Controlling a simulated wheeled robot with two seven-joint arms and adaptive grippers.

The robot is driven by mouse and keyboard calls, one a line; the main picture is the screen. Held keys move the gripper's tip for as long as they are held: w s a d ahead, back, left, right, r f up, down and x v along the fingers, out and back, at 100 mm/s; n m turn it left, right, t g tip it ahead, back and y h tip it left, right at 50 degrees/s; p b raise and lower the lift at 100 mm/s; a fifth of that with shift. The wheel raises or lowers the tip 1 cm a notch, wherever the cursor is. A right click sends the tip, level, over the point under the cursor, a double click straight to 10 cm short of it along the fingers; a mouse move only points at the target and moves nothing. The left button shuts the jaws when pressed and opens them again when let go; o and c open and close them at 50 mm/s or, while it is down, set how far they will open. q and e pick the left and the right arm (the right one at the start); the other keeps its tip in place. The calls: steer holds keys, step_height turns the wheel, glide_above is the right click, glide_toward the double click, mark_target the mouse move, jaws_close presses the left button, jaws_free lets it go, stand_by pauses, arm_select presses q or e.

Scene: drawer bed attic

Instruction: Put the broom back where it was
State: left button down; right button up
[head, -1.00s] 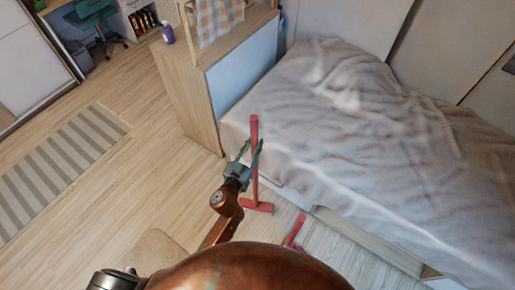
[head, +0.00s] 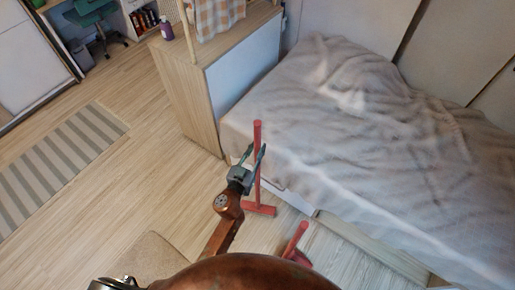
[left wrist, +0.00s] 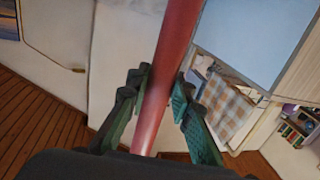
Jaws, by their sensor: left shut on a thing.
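The red broom (head: 257,135) stands nearly upright beside the near corner of the bed, its handle up and its wide red head (head: 260,209) low, at or near the floor. I cannot tell whether the head touches the floor. My left gripper (head: 256,156) is shut on the broom's handle, partway up. In the left wrist view the red handle (left wrist: 172,60) runs between the two green fingers of the left gripper (left wrist: 162,92). My right gripper is not in view.
A second red object (head: 297,240) with an upright handle stands nearer to me, partly hidden by my body. The bed (head: 340,130) fills the right. A wooden cabinet (head: 188,95) stands behind the broom. A striped rug (head: 65,155) lies left; the wooden floor between is clear.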

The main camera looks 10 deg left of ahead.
arm_select(q)
steer(key=c, duration=2.2)
jaws_free()
steer(key=shift+f, duration=0.2)
steer(key=o, duration=0.5)
